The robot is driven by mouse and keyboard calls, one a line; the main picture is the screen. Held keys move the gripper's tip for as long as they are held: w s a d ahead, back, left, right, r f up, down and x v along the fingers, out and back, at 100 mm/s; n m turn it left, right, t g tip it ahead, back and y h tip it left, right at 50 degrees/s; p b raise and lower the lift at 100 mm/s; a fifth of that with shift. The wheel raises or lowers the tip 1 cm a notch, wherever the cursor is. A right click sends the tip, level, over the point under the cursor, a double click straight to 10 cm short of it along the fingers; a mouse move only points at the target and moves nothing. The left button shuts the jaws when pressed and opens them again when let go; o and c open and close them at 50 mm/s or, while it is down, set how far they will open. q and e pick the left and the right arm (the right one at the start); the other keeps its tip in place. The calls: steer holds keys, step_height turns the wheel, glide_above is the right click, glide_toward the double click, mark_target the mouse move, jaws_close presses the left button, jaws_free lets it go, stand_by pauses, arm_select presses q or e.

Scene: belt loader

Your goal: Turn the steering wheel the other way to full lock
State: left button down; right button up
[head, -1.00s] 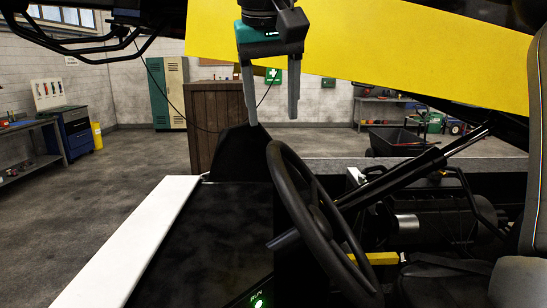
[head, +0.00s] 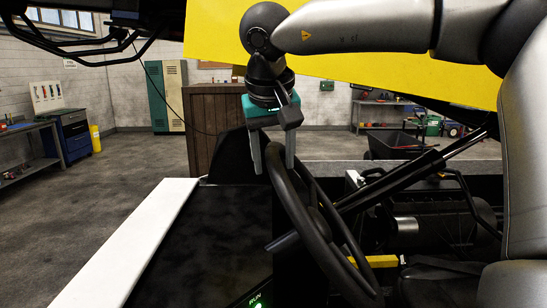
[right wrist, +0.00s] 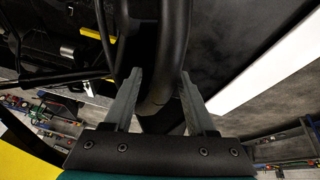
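The black steering wheel (head: 312,236) stands tilted on its column in the middle of the head view. My right gripper (head: 274,168) points down at the top of the rim, with one finger on each side of it. In the right wrist view, the rim (right wrist: 174,32) passes between the two spread fingers (right wrist: 160,76), with gaps showing beside it. The gripper is open and does not clamp the rim. My left gripper is not in view.
A flat dark panel with a white edge strip (head: 150,235) lies left of the wheel. A yellow beam (head: 350,75) crosses behind my right arm. Black levers (head: 400,175) and a seat are right of the wheel. A wooden crate (head: 212,115) stands beyond.

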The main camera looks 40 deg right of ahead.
jaws_close()
stand_by(1.2)
